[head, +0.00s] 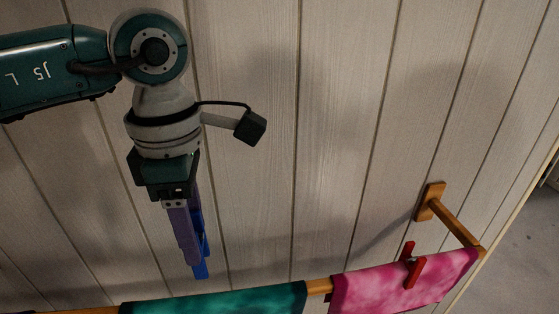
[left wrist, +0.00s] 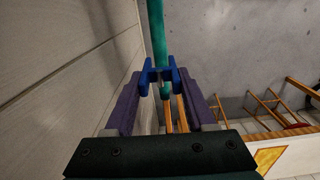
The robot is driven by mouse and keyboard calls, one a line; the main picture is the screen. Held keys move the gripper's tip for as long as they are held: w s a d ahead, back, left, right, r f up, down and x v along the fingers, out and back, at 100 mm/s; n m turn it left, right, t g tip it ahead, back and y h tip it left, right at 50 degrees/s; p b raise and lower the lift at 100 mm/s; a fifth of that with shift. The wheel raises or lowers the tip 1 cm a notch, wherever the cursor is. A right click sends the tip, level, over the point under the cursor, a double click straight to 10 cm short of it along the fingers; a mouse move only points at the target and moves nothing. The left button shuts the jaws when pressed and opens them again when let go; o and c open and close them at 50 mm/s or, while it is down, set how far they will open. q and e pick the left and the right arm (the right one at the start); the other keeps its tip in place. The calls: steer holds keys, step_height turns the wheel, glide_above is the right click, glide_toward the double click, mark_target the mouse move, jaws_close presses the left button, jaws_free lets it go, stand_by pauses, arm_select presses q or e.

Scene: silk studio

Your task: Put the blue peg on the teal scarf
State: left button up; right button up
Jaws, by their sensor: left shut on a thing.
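The teal scarf (head: 220,301) hangs over the wooden rail at the bottom of the head view. It shows as a thin teal strip (left wrist: 155,28) in the left wrist view. My left gripper (head: 190,262) points down with its purple fingers above the scarf. It is shut on the blue peg (head: 201,262), which sticks out past the fingertips. In the left wrist view the peg (left wrist: 147,80) sits between the fingers, apart from the scarf as far as I can tell. My right gripper is not in view.
A pink scarf (head: 385,288) with a red peg (head: 411,268) on it hangs further right on the rail (head: 319,287). A wooden bracket (head: 430,202) fixes the rail to the panelled wall (head: 340,120). A wooden rack (left wrist: 275,108) stands off at the right in the left wrist view.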

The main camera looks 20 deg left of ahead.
arm_select(q)
steer(key=shift+w+d+f, duration=0.15)
steer(key=shift+w+f, duration=0.1)
steer(key=shift+f, duration=0.05)
steer(key=shift+s+f+b, duration=0.15)
steer(key=shift+f+b, duration=0.35)
steer(key=b, duration=0.7)
glide_above(214, 299)
steer(key=shift+d+f, duration=0.1)
steer(key=shift+f, duration=4)
steer(key=shift+f+b, duration=1.2)
steer(key=shift+f, duration=0.3)
steer(key=shift+f+b, duration=0.3)
steer(key=shift+b, duration=0.05)
steer(key=o, duration=1.4)
